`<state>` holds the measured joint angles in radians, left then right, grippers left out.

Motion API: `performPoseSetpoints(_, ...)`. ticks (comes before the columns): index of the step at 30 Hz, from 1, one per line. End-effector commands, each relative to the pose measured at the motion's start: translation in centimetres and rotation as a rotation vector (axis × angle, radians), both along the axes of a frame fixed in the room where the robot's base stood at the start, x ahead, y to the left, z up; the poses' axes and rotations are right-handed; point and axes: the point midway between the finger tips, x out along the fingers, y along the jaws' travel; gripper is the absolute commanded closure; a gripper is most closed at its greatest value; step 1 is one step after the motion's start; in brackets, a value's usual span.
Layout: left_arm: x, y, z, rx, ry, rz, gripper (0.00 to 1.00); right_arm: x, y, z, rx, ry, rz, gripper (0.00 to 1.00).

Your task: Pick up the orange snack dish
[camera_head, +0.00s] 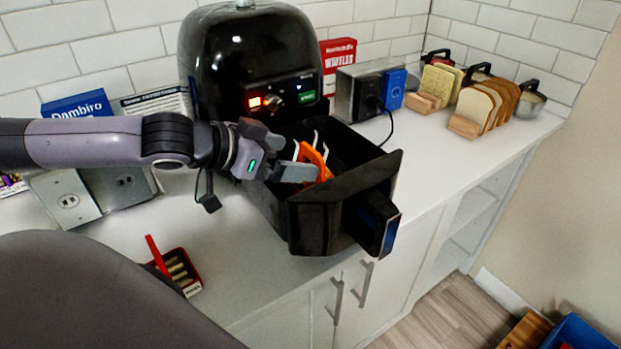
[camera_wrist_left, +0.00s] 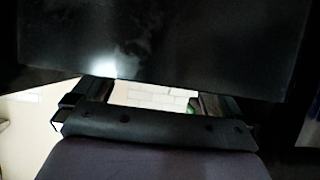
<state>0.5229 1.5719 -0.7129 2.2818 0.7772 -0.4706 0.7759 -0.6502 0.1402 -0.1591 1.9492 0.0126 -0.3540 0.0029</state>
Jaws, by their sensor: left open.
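The orange snack dish (camera_head: 318,158) is inside the black pulled-out drawer (camera_head: 318,220) of the air fryer (camera_head: 252,60) in the head view. Only part of it shows, behind and beside my left gripper's fingers. My left gripper (camera_head: 303,163) is open, reaching in over the drawer from the left, with its fingers at the dish. I cannot tell whether they touch it. In the left wrist view a large dark surface fills the top, and the dish cannot be made out. My right gripper is not in view.
The drawer's handle (camera_head: 378,224) juts toward the counter's front edge. A red tray (camera_head: 178,268) with small items is at front left. An outlet box (camera_head: 360,92) and bread racks (camera_head: 484,105) stand to the right.

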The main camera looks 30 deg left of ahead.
Motion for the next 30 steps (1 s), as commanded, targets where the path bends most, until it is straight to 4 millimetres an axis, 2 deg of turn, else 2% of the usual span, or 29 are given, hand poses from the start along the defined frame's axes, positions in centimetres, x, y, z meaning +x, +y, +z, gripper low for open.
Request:
performPoseSetpoints(12,3.0,-1.3,-1.6,-0.002,-0.001,0.001,0.0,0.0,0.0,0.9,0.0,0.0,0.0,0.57)
performPoseSetpoints(22,3.3,-1.4,-1.9,0.001,0.0,0.0,0.0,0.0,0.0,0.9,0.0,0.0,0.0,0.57)
performPoseSetpoints(23,3.3,-1.4,-1.9,0.001,0.0,0.0,0.03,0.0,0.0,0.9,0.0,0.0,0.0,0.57)
performPoseSetpoints(30,3.2,-1.4,-1.9,0.0,0.0,0.0,0.81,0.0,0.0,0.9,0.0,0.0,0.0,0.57)
